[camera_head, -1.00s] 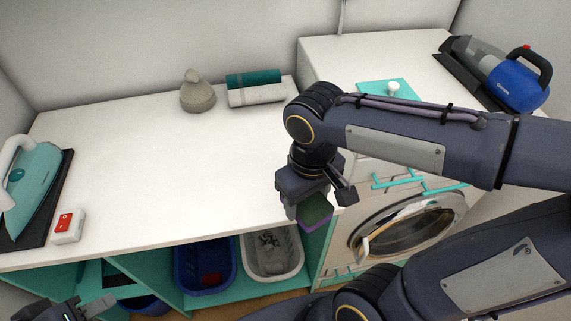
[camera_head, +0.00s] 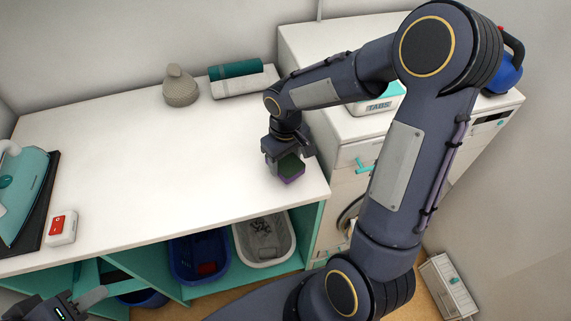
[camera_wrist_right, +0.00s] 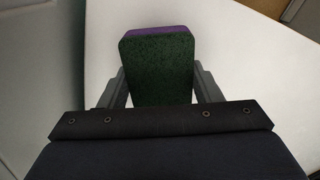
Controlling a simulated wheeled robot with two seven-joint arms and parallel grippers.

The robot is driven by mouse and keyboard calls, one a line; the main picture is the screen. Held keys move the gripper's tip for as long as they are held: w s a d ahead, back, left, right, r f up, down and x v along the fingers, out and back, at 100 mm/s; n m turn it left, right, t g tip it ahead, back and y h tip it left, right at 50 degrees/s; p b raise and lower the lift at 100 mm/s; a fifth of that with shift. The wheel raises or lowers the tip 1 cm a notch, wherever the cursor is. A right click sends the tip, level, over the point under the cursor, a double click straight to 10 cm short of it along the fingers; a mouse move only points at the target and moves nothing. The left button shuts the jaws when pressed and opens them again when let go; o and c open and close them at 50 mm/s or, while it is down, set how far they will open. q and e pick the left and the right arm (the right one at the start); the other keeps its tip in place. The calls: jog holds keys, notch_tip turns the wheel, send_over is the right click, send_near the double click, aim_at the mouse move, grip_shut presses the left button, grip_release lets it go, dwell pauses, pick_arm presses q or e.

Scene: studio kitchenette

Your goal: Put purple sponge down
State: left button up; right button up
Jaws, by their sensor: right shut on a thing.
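The purple sponge (camera_head: 291,170) has a dark green scouring side. My right gripper (camera_head: 285,160) is shut on it over the right end of the white countertop (camera_head: 180,165), near the front edge. I cannot tell whether the sponge touches the countertop. In the right wrist view the sponge (camera_wrist_right: 158,70) sits between the two fingers, green side facing the camera and a purple strip at its far end. My left gripper (camera_head: 82,304) is at the bottom left, below the counter front. It is partly cut off, so its opening is unclear.
A teal iron (camera_head: 22,185) and a white box with a red switch (camera_head: 62,227) are at the left. Blue (camera_head: 198,262) and white (camera_head: 266,240) baskets sit below. The countertop's middle is clear.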

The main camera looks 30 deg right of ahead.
aim_at(286, 161)
jog(key=shift+f, duration=1.35)
jog(key=shift+f, duration=0.1)
jog(key=shift+f, duration=0.15)
jog(key=o, duration=0.9)
notch_tip(286, 161, up, 12)
jog(key=shift+r, duration=0.15)
jog(key=s+a+r+m+t+y, duration=0.1)
jog(key=s+t, duration=0.1)
jog(key=s, duration=0.3)
jog(key=s+a+r+m+t+y, duration=0.1)
jog(key=s, duration=0.5)
jog(key=s+a+r+m+t+y, duration=0.1)
jog(key=s+a+t, duration=0.1)
jog(key=s, duration=0.4)
jog(key=shift+a+m+t+y, duration=0.1)
jog(key=shift+m+t+y, duration=0.2)
jog(key=shift+y, duration=0.1)
